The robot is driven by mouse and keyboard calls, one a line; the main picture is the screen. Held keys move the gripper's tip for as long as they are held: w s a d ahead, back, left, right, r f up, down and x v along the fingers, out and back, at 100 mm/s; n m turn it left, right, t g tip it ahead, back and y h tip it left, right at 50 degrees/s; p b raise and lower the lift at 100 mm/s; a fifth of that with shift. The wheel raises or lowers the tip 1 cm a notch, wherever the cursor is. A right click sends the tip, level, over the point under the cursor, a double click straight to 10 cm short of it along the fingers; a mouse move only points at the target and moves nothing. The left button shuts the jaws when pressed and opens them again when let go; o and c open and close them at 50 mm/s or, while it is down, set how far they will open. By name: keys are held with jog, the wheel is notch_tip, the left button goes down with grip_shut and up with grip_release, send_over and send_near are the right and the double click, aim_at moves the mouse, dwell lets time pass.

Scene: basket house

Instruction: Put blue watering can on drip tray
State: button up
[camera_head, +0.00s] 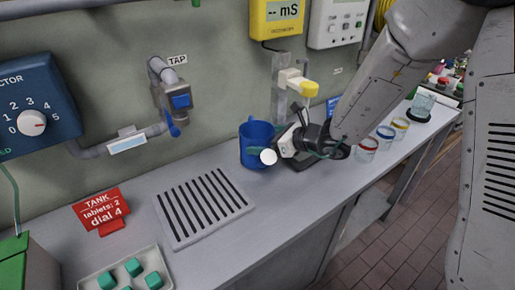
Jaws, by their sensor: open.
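The blue watering can (256,143) stands upright on the grey counter, near the wall and right of the drip tray. The drip tray (203,206) is a flat pale grey plate with dark slots, lying on the counter below the tap, with nothing on it. My gripper (277,155) is open at the right side of the can, at about the height of its lower body. Its fingers partly cover the can's right side, and I cannot tell whether they touch it.
A tap (172,97) with a blue lever juts from the wall above the tray. A red sign (101,211) and a box of green tablets (128,272) stand at the left. Several small jars (367,148) stand right of my gripper. Counter between tray and can is clear.

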jog(key=x, duration=0.3)
jog(key=c, duration=0.8)
jog(key=shift+r, duration=0.15)
